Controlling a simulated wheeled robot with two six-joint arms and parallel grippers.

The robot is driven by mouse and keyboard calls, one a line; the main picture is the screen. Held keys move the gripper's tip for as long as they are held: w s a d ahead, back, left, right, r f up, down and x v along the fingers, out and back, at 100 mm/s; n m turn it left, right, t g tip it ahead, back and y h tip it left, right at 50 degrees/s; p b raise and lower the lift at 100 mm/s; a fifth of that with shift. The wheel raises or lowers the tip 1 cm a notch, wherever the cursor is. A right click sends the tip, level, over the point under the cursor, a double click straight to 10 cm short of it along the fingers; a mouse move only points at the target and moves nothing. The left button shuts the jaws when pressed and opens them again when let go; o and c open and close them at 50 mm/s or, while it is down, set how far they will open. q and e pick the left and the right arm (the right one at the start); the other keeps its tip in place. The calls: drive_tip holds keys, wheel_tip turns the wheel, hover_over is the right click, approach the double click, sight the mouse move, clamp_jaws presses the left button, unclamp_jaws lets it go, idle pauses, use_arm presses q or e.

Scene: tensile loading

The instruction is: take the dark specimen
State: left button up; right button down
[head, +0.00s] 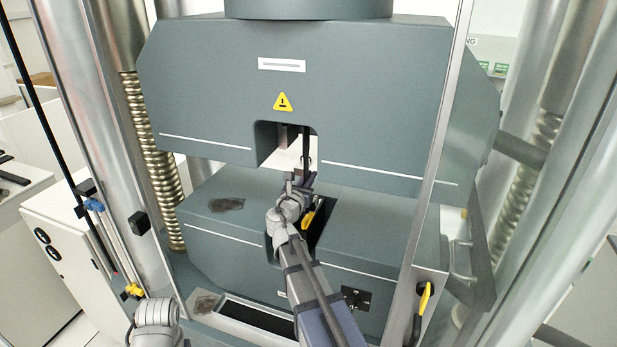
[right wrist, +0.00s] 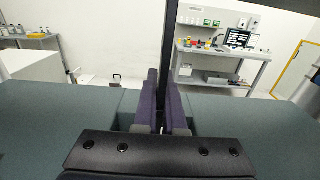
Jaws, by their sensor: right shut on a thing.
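The dark specimen (head: 306,147) is a thin, upright dark strip in the head view, showing in the notch of the machine's upper grey block (head: 365,110). It also shows in the right wrist view (right wrist: 166,45) as a dark vertical bar rising between the fingers. My right gripper (head: 305,183) reaches into the gap between the upper and lower blocks. Its purple fingers (right wrist: 165,105) are shut on the specimen. The specimen's lower part is hidden by my gripper, and I cannot tell whether the machine holds either end. My left gripper is out of view.
The lower grey block (head: 370,225) lies close under my right arm. Metal columns and threaded screws (head: 155,160) stand at both sides. A yellow-handled lever (head: 424,299) is at the front right. In the right wrist view, a workbench (right wrist: 215,55) stands in the background.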

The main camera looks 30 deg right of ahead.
drive_tip(key=shift+v, duration=2.2)
